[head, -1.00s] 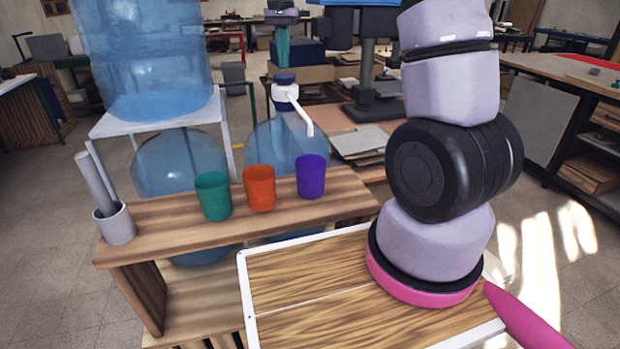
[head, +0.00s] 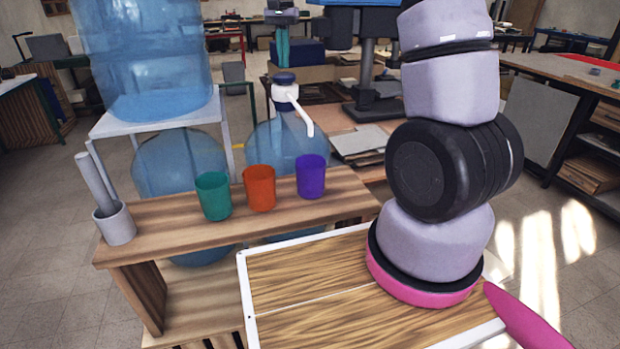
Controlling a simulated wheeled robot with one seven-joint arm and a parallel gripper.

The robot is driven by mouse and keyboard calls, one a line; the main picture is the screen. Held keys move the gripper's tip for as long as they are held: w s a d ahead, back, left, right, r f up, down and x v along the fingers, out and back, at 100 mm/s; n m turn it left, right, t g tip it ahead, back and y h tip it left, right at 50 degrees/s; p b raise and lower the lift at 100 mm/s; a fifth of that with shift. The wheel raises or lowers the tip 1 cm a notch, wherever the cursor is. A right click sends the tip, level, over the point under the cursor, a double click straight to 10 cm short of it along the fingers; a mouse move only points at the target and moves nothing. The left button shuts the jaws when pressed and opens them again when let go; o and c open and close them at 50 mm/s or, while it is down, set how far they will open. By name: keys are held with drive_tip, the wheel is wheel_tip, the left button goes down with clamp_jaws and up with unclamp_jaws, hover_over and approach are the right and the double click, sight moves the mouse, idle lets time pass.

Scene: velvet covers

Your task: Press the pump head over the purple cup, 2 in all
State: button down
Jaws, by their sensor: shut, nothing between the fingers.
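The pump head (head: 285,78) has a dark blue cap on a white neck. It tops a round blue water bottle (head: 268,140) behind the wooden bench. Its white spout (head: 304,117) slants down to the right and ends above the purple cup (head: 311,177). The purple cup stands upright on the bench; its contents cannot be seen. My gripper (head: 283,62) shows small at the top, with teal fingers shut and pointing down. It is empty, just above the pump head, and a small gap seems to show between them.
An orange cup (head: 259,188) and a green cup (head: 213,196) stand left of the purple cup on the bench (head: 160,235). A grey holder with rods (head: 115,225) is at its left end. A large water bottle (head: 150,60) stands on a white stand behind.

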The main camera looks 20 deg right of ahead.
drive_tip(key=shift+f, duration=0.1)
drive_tip(key=shift+f, duration=1.2)
drive_tip(key=shift+r, duration=1.25)
drive_tip(key=shift+f, duration=0.1)
drive_tip(key=shift+f, duration=1.15)
drive_tip(key=shift+r, duration=1.25)
